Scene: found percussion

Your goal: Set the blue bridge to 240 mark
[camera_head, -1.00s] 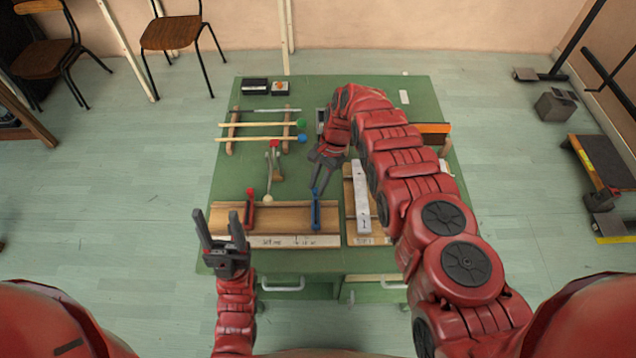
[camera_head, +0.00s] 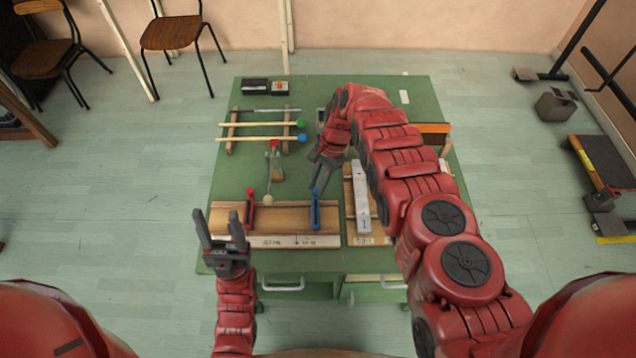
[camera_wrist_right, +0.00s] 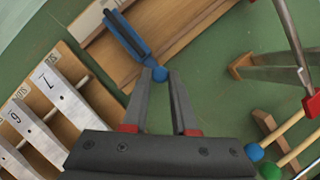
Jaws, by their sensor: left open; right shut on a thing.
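The blue bridge (camera_head: 315,212) stands across the wooden board (camera_head: 283,217), right of its middle. My right gripper (camera_head: 318,186) reaches down from behind, shut on the round blue knob at the bridge's far end. In the right wrist view the bridge (camera_wrist_right: 125,35) runs away from the fingertips (camera_wrist_right: 160,76), with the knob between them. A red bridge (camera_head: 250,207) stands on the same board to the left. A pale scale strip (camera_head: 275,241) runs along the board's near edge; its numbers are too small to read. My left gripper (camera_head: 222,224) is open and empty at the board's left end.
Right of the board lies a metal bar (camera_head: 361,197) on a wooden base. Mallets with green (camera_head: 301,123) and blue (camera_head: 303,138) heads rest on wooden supports behind. A red-tipped stand (camera_head: 274,160) is behind the board. Small boxes (camera_head: 255,86) sit at the back.

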